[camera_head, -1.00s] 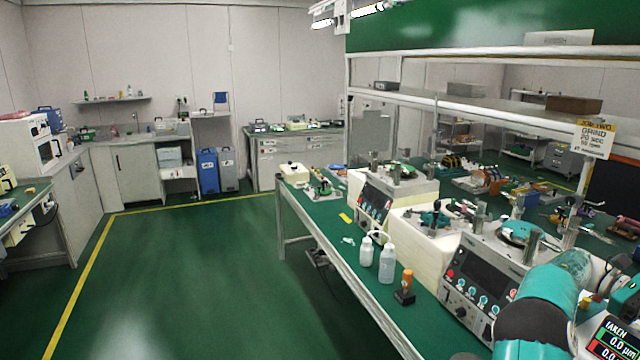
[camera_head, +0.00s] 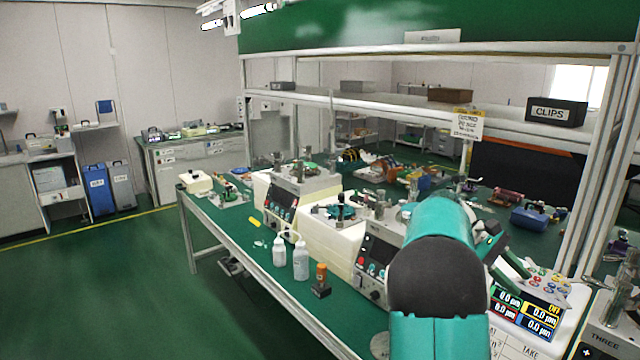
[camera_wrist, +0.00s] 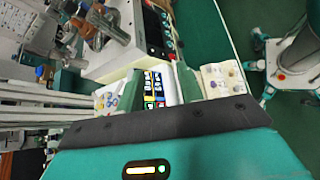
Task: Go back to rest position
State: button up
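My gripper (camera_wrist: 157,82) shows in the wrist view with its two green fingers apart and nothing held between them. The gap looks onto a display panel (camera_wrist: 158,88) with coloured readouts. In the head view my teal arm is raised in front of the bench, its dark round joint large at the lower right. The gripper end is mostly hidden behind the arm, near the display unit (camera_head: 524,312).
The green-topped bench (camera_head: 232,235) holds lapping machines (camera_head: 376,258), white bottles (camera_head: 300,262) and an orange-capped bottle (camera_head: 321,280). A shelf above carries a CLIPS box (camera_head: 556,111). A sign (camera_head: 467,125) hangs from it. The green floor (camera_head: 110,290) at left is clear.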

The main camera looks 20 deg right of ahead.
jog(key=w+a+t+y, duration=0.15)
jog(key=a+t, duration=0.85)
jog(key=a, duration=1.7)
jog(key=s+a+f+t+y, duration=0.1)
jog(key=s+a, duration=0.3)
jog(key=a, duration=0.5)
jog(key=s+a+f+m+t+y, duration=0.1)
jog(key=s+a+t+y, duration=0.2)
jog(key=a, duration=0.6)
jog(key=shift+s+a+f+t, duration=0.25)
jog(key=shift+s+f+t, duration=0.15)
jog(key=shift+t, duration=0.2)
jog(key=shift+s, duration=0.1)
